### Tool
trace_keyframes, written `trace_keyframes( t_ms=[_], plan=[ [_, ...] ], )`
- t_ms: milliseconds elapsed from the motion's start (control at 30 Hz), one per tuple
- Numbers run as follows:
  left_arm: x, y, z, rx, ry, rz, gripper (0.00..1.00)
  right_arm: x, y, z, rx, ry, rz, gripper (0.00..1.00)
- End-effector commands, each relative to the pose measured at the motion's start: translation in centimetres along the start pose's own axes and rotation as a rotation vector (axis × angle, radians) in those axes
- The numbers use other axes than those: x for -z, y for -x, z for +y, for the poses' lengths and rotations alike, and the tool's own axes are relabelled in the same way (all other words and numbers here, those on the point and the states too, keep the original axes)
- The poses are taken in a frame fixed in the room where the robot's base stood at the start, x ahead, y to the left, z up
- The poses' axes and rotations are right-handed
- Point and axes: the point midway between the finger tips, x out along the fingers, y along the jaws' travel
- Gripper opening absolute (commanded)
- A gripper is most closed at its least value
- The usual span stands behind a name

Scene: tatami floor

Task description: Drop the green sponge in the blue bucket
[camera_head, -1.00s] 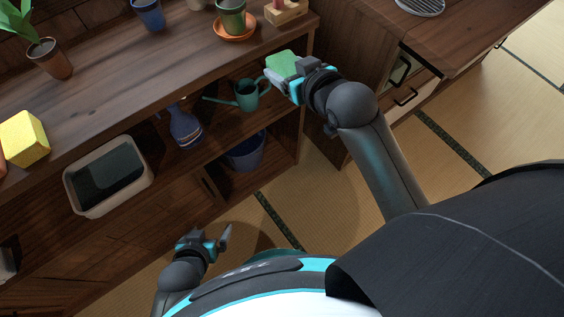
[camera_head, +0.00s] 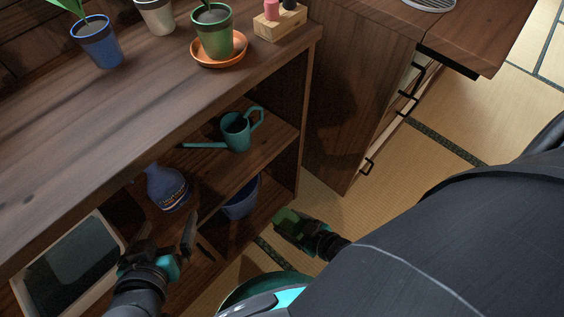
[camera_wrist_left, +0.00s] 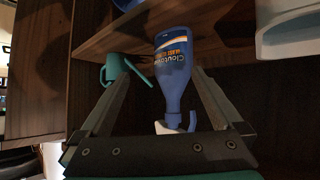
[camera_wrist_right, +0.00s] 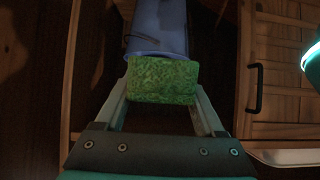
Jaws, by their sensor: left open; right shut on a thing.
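The green sponge (camera_head: 287,221) is in my right gripper (camera_head: 290,224), low in front of the shelf unit. In the right wrist view the sponge (camera_wrist_right: 163,81) sits between the fingers. The blue bucket (camera_head: 241,199) stands in the lower shelf compartment, just left of the sponge in the head view. In the right wrist view the bucket (camera_wrist_right: 158,22) shows right beyond the sponge; its opening is not clear there. My left gripper (camera_head: 168,238) is open and empty in front of the shelf, near the blue spray bottle (camera_head: 167,187).
A teal watering can (camera_head: 236,131) stands on the shelf above the bucket. A pale-rimmed bin (camera_head: 72,262) is at lower left. Potted plants, including a green pot (camera_head: 217,40) on an orange saucer, stand on top. A drawer cabinet (camera_head: 350,110) is at right.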

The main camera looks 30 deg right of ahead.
Motion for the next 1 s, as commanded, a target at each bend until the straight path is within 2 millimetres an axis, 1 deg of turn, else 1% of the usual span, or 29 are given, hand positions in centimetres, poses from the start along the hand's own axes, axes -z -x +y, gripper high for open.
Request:
trace_keyframes(
  t_ms=[33, 100, 233, 367, 567, 1000],
  plan=[
    [0.0, 0.0, 0.1, -0.002, 0.000, 0.004, 1.00, -1.1, 0.2, 0.1, 0.000, 0.005, -0.005, 0.12],
    [0.1, 0.1, 0.1, -0.003, 0.000, 0.008, 1.00, -1.9, 0.5, 0.2, 0.001, 0.009, -0.006, 0.12],
    [0.3, 0.2, 0.1, -0.004, 0.001, 0.016, 1.00, -2.2, 0.6, 0.2, 0.002, 0.012, -0.004, 0.12],
    [0.4, 0.1, 0.3, -0.008, 0.002, 0.030, 1.00, -1.8, -0.1, 0.2, 0.002, 0.011, -0.003, 0.12],
    [0.6, -0.1, 0.7, -0.018, 0.006, 0.066, 1.00, -0.7, -1.7, 0.1, 0.002, 0.011, -0.003, 0.12],
    [1.3, -0.4, 2.0, -0.055, 0.023, 0.206, 1.00, 1.8, -5.4, 0.2, 0.002, 0.010, -0.003, 0.12]
  ],
)
